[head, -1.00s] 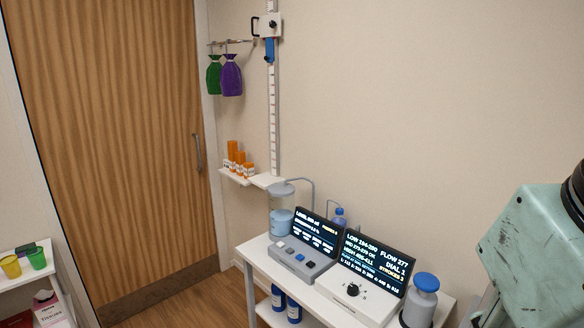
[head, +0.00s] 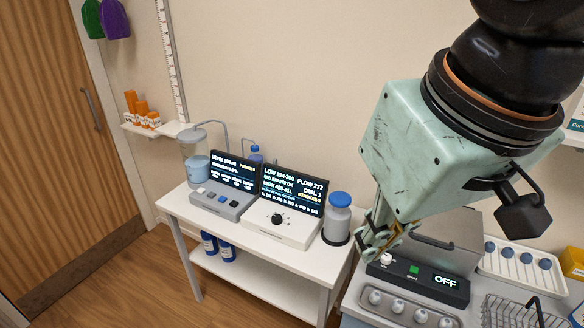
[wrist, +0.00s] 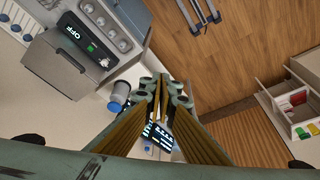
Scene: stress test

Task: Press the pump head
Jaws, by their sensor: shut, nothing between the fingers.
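A grey bottle with a round blue top (head: 340,199), which looks like the pump head, stands at the right end of the white table (head: 290,262). The blue-topped bottle also shows in the wrist view (wrist: 118,95), left of the fingers. My gripper (head: 372,243) is shut and empty, to the right of the bottle and lower than its top in the picture. It does not appear to touch the bottle. In the wrist view my closed fingers (wrist: 163,86) point toward the display consoles. The bottle's base sits in a dark ring.
A dial console (head: 284,222) and a button console (head: 220,201) with lit screens stand left of the bottle. A clear tank (head: 195,165) is behind them. A grey machine reading OFF (head: 446,283) stands below my arm. Blue bottles (head: 209,243) sit on the lower shelf.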

